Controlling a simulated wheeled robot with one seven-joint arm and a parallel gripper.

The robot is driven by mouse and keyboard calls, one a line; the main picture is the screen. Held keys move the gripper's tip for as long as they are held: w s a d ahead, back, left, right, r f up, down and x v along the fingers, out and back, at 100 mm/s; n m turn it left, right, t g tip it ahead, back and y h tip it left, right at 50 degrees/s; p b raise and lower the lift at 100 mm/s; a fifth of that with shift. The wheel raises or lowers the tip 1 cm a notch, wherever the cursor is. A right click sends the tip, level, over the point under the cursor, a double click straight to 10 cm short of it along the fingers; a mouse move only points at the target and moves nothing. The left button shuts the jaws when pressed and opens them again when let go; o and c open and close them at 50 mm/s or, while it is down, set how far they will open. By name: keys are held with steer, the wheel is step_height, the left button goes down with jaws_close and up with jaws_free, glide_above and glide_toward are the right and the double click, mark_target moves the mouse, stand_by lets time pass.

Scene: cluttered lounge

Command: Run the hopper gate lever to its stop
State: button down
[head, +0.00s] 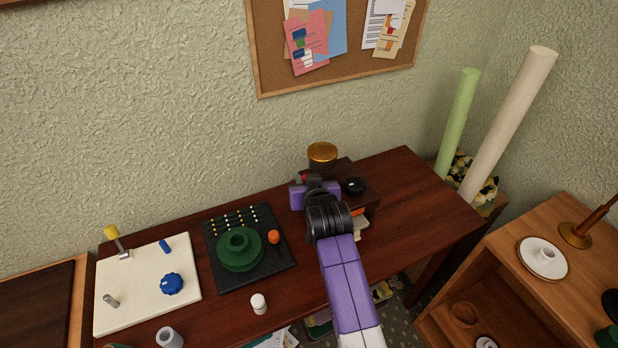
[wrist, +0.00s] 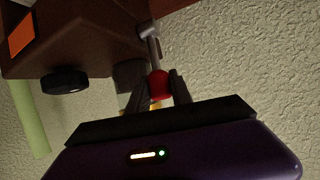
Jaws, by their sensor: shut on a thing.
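The hopper is a dark brown box (head: 346,168) with a gold round top (head: 322,152), a black knob (head: 354,186) and an orange patch, standing near the back of the dark wooden table. In the wrist view the brown box (wrist: 95,35) fills the upper left. Its lever is a grey rod (wrist: 151,40) ending in a red ball (wrist: 159,86). My gripper (wrist: 157,92) is shut with one finger on each side of the red ball. In the head view my gripper (head: 305,181) is at the box's left side, and my wrist hides part of the box and most of the lever.
A black board (head: 278,277) with a green round part and an orange knob lies left of my arm. Farther left is a cream board (head: 140,300) with a yellow-tipped lever and blue knobs. A white bottle (head: 258,304) stands near the front. The table's right end (head: 425,190) is clear.

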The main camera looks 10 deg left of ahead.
steer(key=c, duration=1.1)
jaws_free()
steer(key=shift+c, duration=0.2)
steer(key=shift+f, duration=0.1)
